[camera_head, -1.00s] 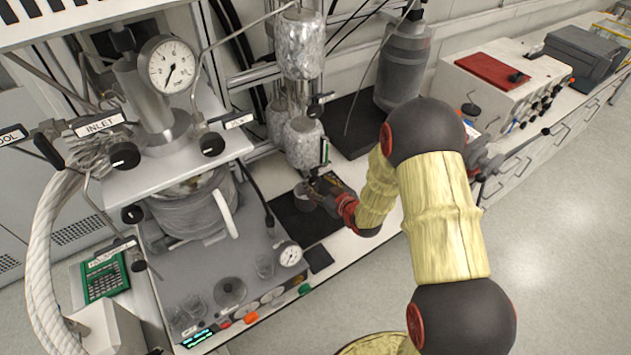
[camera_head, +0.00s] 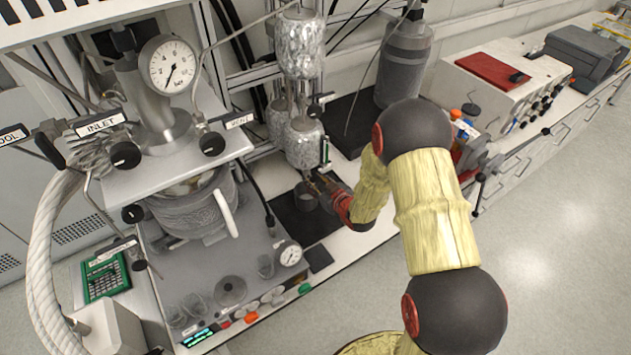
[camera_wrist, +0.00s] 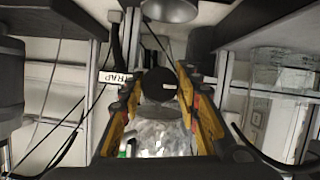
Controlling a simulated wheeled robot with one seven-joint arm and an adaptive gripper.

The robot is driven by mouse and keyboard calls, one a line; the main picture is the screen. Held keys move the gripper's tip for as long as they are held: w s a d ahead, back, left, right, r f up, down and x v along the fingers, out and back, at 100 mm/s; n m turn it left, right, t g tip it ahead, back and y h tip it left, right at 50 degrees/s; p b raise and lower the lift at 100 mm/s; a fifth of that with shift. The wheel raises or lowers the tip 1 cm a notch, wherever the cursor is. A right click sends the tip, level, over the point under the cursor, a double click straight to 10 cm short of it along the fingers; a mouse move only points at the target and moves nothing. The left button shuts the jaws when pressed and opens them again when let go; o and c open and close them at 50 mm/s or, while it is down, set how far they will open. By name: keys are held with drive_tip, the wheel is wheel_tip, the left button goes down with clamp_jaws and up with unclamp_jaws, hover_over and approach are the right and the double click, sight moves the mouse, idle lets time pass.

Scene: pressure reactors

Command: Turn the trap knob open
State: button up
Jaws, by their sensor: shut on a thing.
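The trap knob (camera_wrist: 158,86) is a black round knob in the wrist view, beside a white label reading TRAP (camera_wrist: 114,77). My gripper (camera_wrist: 162,84) has its two yellow-sided fingers on either side of this knob and is shut on it. In the head view my gripper (camera_head: 318,181) is just below the lower foil-wrapped vessel (camera_head: 304,144). The knob is hidden there by the fingers, and its turn angle is hard to tell.
A grey bottle (camera_head: 403,62) stands behind. Open floor lies at right.

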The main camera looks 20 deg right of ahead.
drive_tip(key=c, duration=0.5)
drive_tip(key=shift+f+b, duration=0.1)
drive_tip(key=shift+b, duration=0.5)
drive_tip(key=shift+c, duration=0.2)
drive_tip(key=n+b, duration=0.1)
drive_tip(key=b, duration=0.2)
drive_tip(key=n+h+b, duration=0.1)
drive_tip(key=b, duration=0.3)
drive_tip(key=shift+a+f+n+t, duration=0.1)
drive_tip(key=shift+f+n+t, duration=0.2)
drive_tip(key=shift+t, duration=0.1)
drive_tip(key=n+t+h+b, duration=0.1)
drive_tip(key=n+h+b, duration=0.1)
drive_tip(key=b, duration=0.4)
drive_tip(key=shift+n, duration=0.3)
drive_tip(key=n+t+b, duration=0.1)
drive_tip(key=n+b, duration=0.1)
drive_tip(key=b, duration=0.4)
drive_tip(key=shift+n+h, duration=0.4)
drive_tip(key=n+t+b, duration=0.2)
drive_tip(key=n+b, duration=0.2)
drive_tip(key=b, duration=0.2)
drive_tip(key=shift+h, duration=0.3)
drive_tip(key=shift+r+n+t+b, duration=0.2)
drive_tip(key=shift+n+t+b, duration=0.1)
drive_tip(key=shift+n+b, duration=0.85)
